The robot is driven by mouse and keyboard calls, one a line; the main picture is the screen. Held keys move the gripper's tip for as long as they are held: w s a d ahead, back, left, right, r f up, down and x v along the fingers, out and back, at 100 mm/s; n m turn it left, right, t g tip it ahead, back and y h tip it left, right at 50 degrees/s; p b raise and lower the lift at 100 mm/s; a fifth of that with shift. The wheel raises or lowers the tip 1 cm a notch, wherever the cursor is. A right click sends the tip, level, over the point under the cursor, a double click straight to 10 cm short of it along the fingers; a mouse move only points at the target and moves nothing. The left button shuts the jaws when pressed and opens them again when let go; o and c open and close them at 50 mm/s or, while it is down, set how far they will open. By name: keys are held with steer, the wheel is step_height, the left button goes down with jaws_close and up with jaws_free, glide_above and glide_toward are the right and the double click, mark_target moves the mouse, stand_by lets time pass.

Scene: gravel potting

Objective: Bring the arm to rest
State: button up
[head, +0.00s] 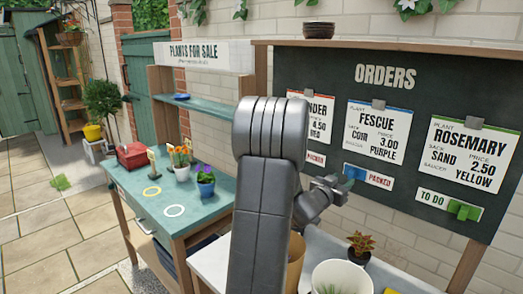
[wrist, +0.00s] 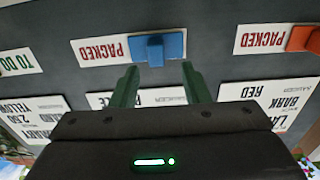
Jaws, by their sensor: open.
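My gripper (head: 346,184) is in front of the orders board (head: 420,83), close to the strip under the Fescue card. In the wrist view my gripper (wrist: 160,78) is open, its two green fingers apart and nothing between them. The blue block (wrist: 159,47) on the PACKED strip (wrist: 103,50) lies just beyond the fingertips. I cannot tell whether they touch it. My arm (head: 262,200) rises through the middle of the head view and hides part of the leftmost card.
The Rosemary strip reads TO DO beside a green block (head: 464,210). Below my gripper stand a white pot (head: 341,277) and a small plant (head: 360,244). A green sales table (head: 150,205) with flowers is left.

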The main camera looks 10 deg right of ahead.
mark_target(352, 176)
steer(key=p+x, duration=0.1)
steer(key=x, duration=0.4)
steer(key=shift+d, duration=0.3)
steer(key=shift+s+d, duration=0.15)
steer(key=shift+s, duration=0.2)
